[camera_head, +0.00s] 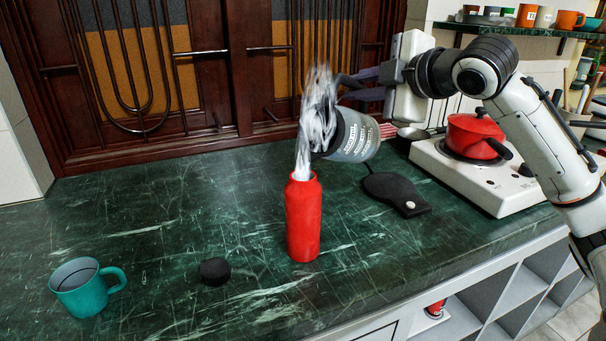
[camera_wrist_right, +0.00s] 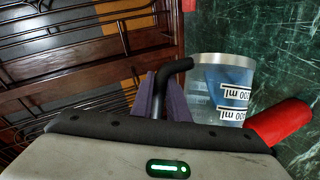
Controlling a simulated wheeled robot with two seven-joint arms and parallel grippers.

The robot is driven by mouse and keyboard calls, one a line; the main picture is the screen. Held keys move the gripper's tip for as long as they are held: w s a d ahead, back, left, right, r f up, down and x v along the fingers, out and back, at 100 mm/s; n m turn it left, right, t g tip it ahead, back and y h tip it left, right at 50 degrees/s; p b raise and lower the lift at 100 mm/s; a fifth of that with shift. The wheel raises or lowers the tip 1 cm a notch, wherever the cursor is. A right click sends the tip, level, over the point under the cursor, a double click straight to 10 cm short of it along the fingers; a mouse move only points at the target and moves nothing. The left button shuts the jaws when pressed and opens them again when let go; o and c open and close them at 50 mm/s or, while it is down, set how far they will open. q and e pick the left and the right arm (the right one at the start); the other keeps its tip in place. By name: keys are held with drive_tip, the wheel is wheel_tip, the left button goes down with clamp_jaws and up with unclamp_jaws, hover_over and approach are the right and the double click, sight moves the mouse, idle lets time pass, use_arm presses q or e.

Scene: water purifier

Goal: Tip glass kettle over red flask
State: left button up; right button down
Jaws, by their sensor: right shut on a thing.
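The red flask (camera_head: 303,225) stands upright on the green counter with its mouth open at the top. The glass kettle (camera_head: 358,140) is tipped to the left above and right of the flask, its rim near the flask's mouth. A whitish, watery stream shows between the kettle and the flask's mouth, with more rising above the rim. My right gripper (camera_head: 360,86) is shut on the kettle's dark handle. The right wrist view shows its purple fingers (camera_wrist_right: 160,97) at the handle, the glass kettle (camera_wrist_right: 222,88) and the flask (camera_wrist_right: 281,122). My left gripper is not in view.
A black kettle base (camera_head: 393,190) lies behind and right of the flask. A small black cap (camera_head: 214,271) and a teal mug (camera_head: 84,291) are at left. A white stove (camera_head: 485,182) with a red pot (camera_head: 473,136) stands at right. The counter's left middle is clear.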

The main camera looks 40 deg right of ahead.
drive_tip(key=shift+s+a+r+n+h+p, duration=0.1)
drive_tip(key=shift+a+r+n+h+p, duration=0.3)
drive_tip(key=shift+r, duration=0.3)
idle(1.5)
drive_tip(key=shift+s+a+r+n+t+p, duration=0.2)
drive_tip(key=shift+a+r+n+p, duration=0.1)
drive_tip(key=shift+a+r+p, duration=0.25)
drive_tip(key=shift+s+a+r+n+t+p, duration=0.1)
drive_tip(key=shift+a+r+n+t+p, duration=0.15)
drive_tip(key=shift+a+p, duration=0.4)
idle(2.0)
drive_tip(key=shift+s+a+r+n+h+p, duration=0.1)
drive_tip(key=shift+a+r+n+h+p, duration=0.4)
drive_tip(key=shift+a+p, duration=0.3)
idle(0.7)
